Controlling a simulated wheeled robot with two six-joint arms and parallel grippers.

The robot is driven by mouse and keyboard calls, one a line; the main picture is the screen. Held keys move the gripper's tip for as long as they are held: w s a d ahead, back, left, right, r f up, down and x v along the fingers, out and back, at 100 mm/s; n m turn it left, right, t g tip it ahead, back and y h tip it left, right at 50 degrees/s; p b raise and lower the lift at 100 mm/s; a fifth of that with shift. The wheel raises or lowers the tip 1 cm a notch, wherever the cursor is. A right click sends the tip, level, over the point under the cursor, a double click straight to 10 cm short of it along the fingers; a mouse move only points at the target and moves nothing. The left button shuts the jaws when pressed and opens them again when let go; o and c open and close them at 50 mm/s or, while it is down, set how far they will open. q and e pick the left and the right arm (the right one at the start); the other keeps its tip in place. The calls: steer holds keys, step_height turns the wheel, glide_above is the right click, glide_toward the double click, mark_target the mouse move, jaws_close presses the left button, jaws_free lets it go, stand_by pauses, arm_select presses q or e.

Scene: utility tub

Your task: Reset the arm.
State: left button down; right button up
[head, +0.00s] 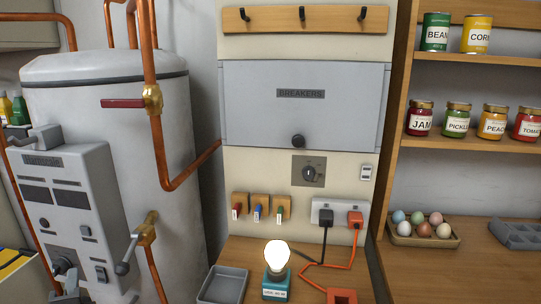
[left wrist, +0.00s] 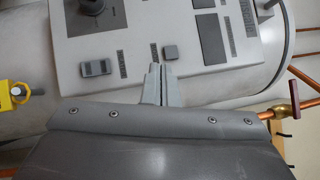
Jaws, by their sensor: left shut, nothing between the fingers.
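My left gripper (head: 71,282) shows small at the bottom left edge of the head view, low in front of the grey control panel (head: 87,215). In the left wrist view its two grey fingers (left wrist: 160,84) lie together, shut and empty. Behind them is the panel's face, with a square button (left wrist: 170,52) just beyond the fingertips and a rocker switch (left wrist: 95,68) to their left. I cannot tell how far the tips are from the panel. My right gripper is in neither view.
A grey tank (head: 150,130) with copper pipes and a red-handled valve (head: 122,103) stands behind the panel. A lit bulb (head: 277,255), a grey tray (head: 224,285) and cables lie on the bench, below the breaker box (head: 305,110). Shelves stand at right.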

arm_select(q)
steer(key=s+f+n+g+h, duration=0.2)
steer(key=s+f+n+g, duration=0.45)
steer(key=f, duration=0.55)
steer(key=s+d+f+n+g+h, duration=0.35)
steer(key=s+d+f, duration=0.25)
steer(key=s, duration=0.2)
steer(key=s+d+f+n+g+h, duration=0.3)
steer(key=s+d+f+n, duration=0.15)
steer(key=s+f, duration=0.35)
step_height(320, 180, down, 24)
steer(key=s+g+p, duration=0.1)
steer(key=s+g, duration=0.1)
steer(key=s+f+g+p, duration=0.1)
steer(key=s+f, duration=1.2)
steer(key=s, duration=0.1)
steer(key=shift+d+f+h, duration=0.2)
steer(key=shift+d+h, duration=0.1)
steer(key=shift+h, duration=0.15)
steer(key=shift+s, duration=0.1)
